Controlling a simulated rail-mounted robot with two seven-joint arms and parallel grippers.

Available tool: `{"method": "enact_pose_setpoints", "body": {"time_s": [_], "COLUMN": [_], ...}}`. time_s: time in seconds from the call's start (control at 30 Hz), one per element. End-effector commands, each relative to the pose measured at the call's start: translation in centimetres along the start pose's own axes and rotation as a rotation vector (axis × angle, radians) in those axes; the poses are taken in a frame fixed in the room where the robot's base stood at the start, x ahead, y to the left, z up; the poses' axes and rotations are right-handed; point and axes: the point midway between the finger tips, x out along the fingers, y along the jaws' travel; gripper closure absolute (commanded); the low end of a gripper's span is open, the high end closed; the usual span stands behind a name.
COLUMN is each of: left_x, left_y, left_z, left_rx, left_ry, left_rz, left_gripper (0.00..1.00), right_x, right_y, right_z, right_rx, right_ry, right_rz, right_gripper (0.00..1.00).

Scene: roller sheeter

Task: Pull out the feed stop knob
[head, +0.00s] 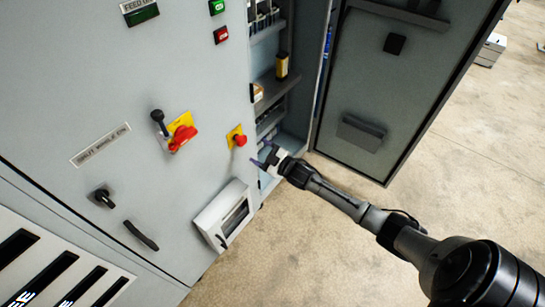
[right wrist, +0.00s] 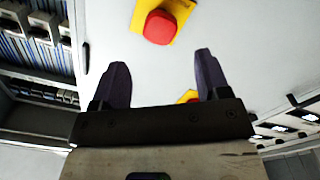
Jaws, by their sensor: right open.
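A red mushroom-shaped knob (head: 240,140) on a yellow plate sits near the right edge of the grey cabinet front; I take it for the feed stop knob, though no label on it is readable. In the right wrist view a red knob (right wrist: 161,27) on a yellow plate shows at the top, beyond my fingertips. My right gripper (head: 262,154) is open and empty, just right of and slightly below the knob, apart from it. Its two dark fingers (right wrist: 160,62) are spread wide in the wrist view. My left gripper is not in view.
A red rotary handle (head: 181,138) on a yellow plate and a black lever (head: 158,118) are to the left. A pale box (head: 221,213) juts out below. An open cabinet door (head: 390,80) stands at the right, beside open shelves. The floor (head: 310,230) below is clear.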

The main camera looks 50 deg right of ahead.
Motion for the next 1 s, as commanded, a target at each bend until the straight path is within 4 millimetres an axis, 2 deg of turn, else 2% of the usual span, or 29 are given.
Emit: {"method": "enact_pose_setpoints", "body": {"time_s": [0.03,0.2,0.4,1.0], "left_x": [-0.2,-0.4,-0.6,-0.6], "left_y": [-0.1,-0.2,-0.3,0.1], "left_z": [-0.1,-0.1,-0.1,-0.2], "left_rx": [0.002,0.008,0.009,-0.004], "left_ry": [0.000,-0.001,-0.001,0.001], "left_rz": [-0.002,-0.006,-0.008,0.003], "left_gripper": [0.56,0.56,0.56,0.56], "right_x": [-0.9,-3.2,-4.7,-5.1], "right_y": [0.0,0.0,0.0,0.0], "right_z": [0.0,0.0,0.0,0.0], "right_rx": [0.000,0.000,0.000,0.000], "right_ry": [-0.001,-0.001,0.001,0.001], "right_rz": [-0.001,-0.001,0.001,0.001], "right_gripper": [0.31,0.31,0.31,0.31]}}
